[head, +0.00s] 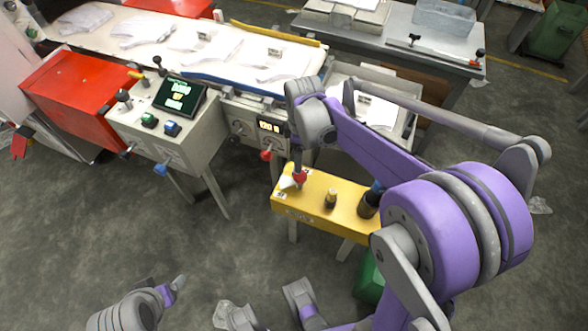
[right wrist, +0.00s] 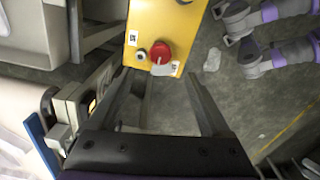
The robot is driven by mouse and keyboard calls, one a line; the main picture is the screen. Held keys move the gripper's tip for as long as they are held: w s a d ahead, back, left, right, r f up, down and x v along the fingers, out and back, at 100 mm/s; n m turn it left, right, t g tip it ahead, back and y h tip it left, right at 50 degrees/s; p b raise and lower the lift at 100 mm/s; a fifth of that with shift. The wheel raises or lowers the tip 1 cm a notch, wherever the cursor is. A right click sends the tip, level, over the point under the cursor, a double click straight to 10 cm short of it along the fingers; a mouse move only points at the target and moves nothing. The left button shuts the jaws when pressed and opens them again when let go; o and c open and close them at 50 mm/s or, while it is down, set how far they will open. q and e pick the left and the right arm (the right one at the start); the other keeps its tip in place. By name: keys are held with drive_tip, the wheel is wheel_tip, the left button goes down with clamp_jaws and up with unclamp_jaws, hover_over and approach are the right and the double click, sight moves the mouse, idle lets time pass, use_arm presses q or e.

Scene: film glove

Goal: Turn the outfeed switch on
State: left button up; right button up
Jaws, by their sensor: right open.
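A yellow switch box (head: 312,211) stands in the middle of the head view. On its top are a red knob (head: 300,177), a small yellow-and-black knob (head: 331,198) and a large black knob (head: 368,205). I cannot read which one is marked outfeed. My right gripper (head: 298,160) is over the red-knob end of the box. In the right wrist view its two fingers (right wrist: 160,78) are apart and empty, just short of the red knob (right wrist: 160,52). A small round fitting sits beside that knob on the yellow face (right wrist: 160,18).
A grey control console (head: 175,145) with a screen and green and blue buttons stands left of the box. A conveyor (head: 150,42) carrying white gloves runs behind. A red cabinet (head: 75,88) is at the left. The floor in front is mostly clear.

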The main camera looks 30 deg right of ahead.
sight(301, 175)
wheel_tip(301, 175, down, 10)
drive_tip(key=shift+r+b, duration=0.1)
drive_tip(key=shift+b, duration=0.85)
drive_tip(key=shift+s, duration=0.1)
clamp_jaws()
